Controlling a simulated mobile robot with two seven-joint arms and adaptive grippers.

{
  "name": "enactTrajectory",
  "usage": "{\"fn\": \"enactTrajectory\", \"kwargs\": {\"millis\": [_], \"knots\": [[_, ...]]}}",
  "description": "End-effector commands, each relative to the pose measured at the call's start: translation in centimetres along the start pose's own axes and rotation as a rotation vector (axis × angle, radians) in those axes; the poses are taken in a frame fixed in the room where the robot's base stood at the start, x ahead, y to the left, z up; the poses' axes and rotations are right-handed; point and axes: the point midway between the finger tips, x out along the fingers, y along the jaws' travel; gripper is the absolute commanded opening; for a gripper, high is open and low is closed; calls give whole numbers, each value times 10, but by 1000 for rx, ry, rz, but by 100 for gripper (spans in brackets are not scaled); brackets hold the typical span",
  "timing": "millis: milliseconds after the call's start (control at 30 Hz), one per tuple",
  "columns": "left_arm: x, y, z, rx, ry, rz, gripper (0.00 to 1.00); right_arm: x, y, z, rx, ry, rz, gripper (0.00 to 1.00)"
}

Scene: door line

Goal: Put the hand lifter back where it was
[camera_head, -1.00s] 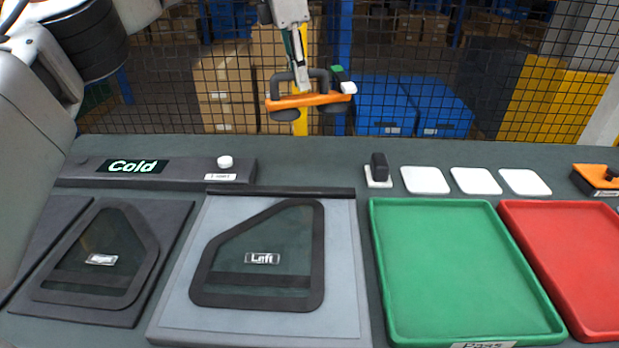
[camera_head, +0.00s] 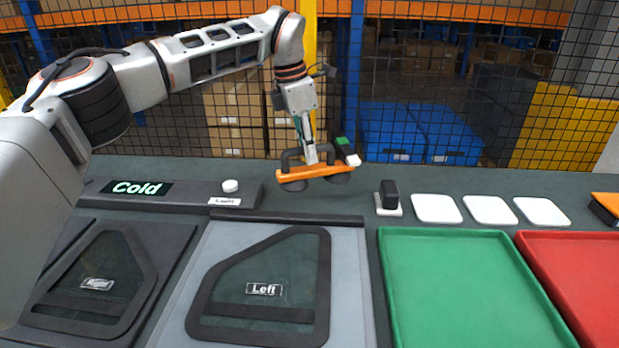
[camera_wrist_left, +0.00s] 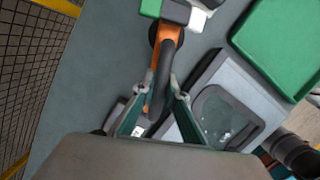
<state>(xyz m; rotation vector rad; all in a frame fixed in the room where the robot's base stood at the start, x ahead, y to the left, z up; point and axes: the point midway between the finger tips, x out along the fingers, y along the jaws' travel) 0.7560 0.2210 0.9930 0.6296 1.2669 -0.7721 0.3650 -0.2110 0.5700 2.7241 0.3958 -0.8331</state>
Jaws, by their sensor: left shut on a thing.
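The hand lifter is an orange bar (camera_head: 300,174) with a black handle and dark suction cups below it. A green and white piece at its right end moves with it. My left gripper (camera_head: 311,157) is shut on the handle and holds the lifter over the back strip of the table, behind the Left panel. I cannot tell whether the cups touch the table. In the left wrist view, the fingers (camera_wrist_left: 162,92) close around the black handle beside the orange bar (camera_wrist_left: 161,80). My right gripper is not in view.
A Cold box (camera_head: 140,197) with a white knob stands left of the lifter. A small black block on a white base (camera_head: 388,198) and white pads (camera_head: 437,208) stand to the right. Green (camera_head: 460,290) and red (camera_head: 590,270) trays lie in front. A mesh fence stands behind.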

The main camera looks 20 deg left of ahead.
Motion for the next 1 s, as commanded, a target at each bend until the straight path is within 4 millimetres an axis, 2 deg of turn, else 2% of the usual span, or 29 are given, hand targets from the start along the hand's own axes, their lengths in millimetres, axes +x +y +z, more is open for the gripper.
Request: {"fn": "enactTrajectory", "kwargs": {"millis": [100,367,600,967,1000], "knots": [[17,0,-3,1,-2,-1,0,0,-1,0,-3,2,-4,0],[32,0,-6,0,-2,2,0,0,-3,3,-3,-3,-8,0],[64,0,-13,0,-2,-1,0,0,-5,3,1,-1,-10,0],[65,0,-13,1,-4,3,0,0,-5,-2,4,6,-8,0],[67,0,-13,0,-2,2,18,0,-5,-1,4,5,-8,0]]}}
